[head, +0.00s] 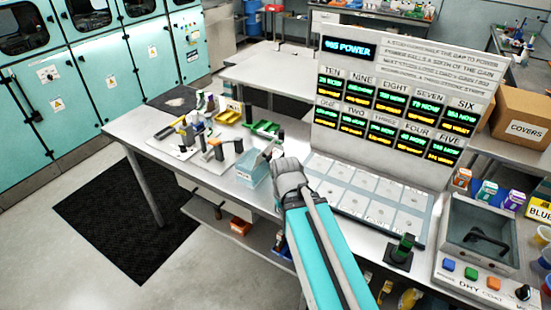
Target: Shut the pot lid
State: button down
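A small pale-blue, see-through box (251,174) with a white label stands on the long table (205,184). It looks like the pot, but I cannot be sure. A slanted pale panel (266,153) at its upper right may be its lid standing open; the view is too small to tell. My gripper (277,150) is just right of the box, at the end of my teal and grey arm. The grey wrist hides most of its fingers, so neither its opening nor any contact with the box or panel shows.
Small tools on stands (213,148) and yellow and green trays (264,128) lie left of and behind the box. A display board (400,90) with a pale panel of pads (365,195) stands at the right. A grey machine marked DRY (478,250) sits at far right.

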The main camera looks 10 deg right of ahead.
aim_at(264, 154)
jog(key=z, duration=0.3)
jog(key=k, duration=1.25)
jog(key=u, duration=0.6)
jog(key=i, duration=1)
jog(key=z, duration=0.05)
